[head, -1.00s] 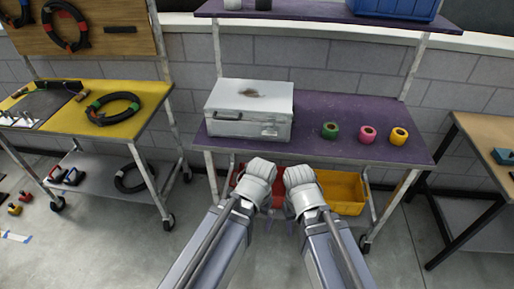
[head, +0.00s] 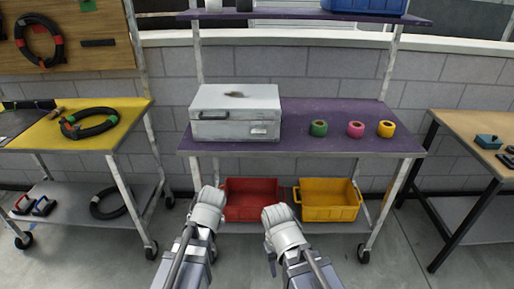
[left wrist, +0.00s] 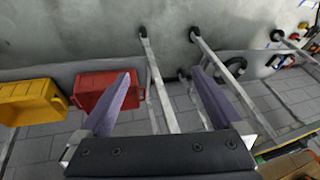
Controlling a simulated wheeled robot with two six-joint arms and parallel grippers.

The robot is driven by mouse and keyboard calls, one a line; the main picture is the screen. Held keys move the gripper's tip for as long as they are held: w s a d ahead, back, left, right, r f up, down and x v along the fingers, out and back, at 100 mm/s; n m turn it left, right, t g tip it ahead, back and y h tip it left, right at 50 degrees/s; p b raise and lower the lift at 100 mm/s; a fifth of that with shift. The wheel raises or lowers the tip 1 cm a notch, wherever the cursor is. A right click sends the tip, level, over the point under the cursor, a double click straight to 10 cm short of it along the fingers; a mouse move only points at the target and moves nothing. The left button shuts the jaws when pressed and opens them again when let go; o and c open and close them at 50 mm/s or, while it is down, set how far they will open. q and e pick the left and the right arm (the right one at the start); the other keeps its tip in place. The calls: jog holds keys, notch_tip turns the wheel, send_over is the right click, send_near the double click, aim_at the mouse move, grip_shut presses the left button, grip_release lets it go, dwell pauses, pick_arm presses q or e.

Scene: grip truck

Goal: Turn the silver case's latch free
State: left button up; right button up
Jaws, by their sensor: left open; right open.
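The silver case (head: 235,112) sits shut on the purple shelf top (head: 345,143), toward its left end. A dark handle shows on its front left, and a small latch (head: 259,131) on its front right; how the latch is turned is too small to tell. My left gripper (head: 208,207) is below and in front of the shelf, apart from the case. In the left wrist view its two fingers (left wrist: 162,74) stand wide apart with nothing between them. My right gripper (head: 281,222) is open, low in front of the shelf, its fingers mostly hidden by the wrist.
Green (head: 319,128), pink (head: 356,129) and yellow (head: 386,129) tape rolls stand right of the case. A red bin (head: 252,210) and a yellow bin (head: 330,212) sit on the lower shelf. A yellow-topped cart (head: 85,135) stands left, a wooden table (head: 470,128) right.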

pick_arm(q)
jog(key=w+a+r+n+t+y, duration=0.2)
jog(key=w+t, duration=0.2)
jog(key=w, duration=0.4)
jog(key=m+t+h, duration=0.4)
jog(key=t+h, duration=0.1)
jog(key=t, duration=0.5)
send_near(259, 133)
jog(key=w, duration=0.2)
jog(key=shift+w+a+f, duration=0.1)
jog(key=shift+w, duration=1.8)
jog(key=shift+w+f, duration=0.1)
jog(key=shift+w, duration=1.85)
jog(key=shift+c, duration=0.4)
jog(key=c, duration=1.2)
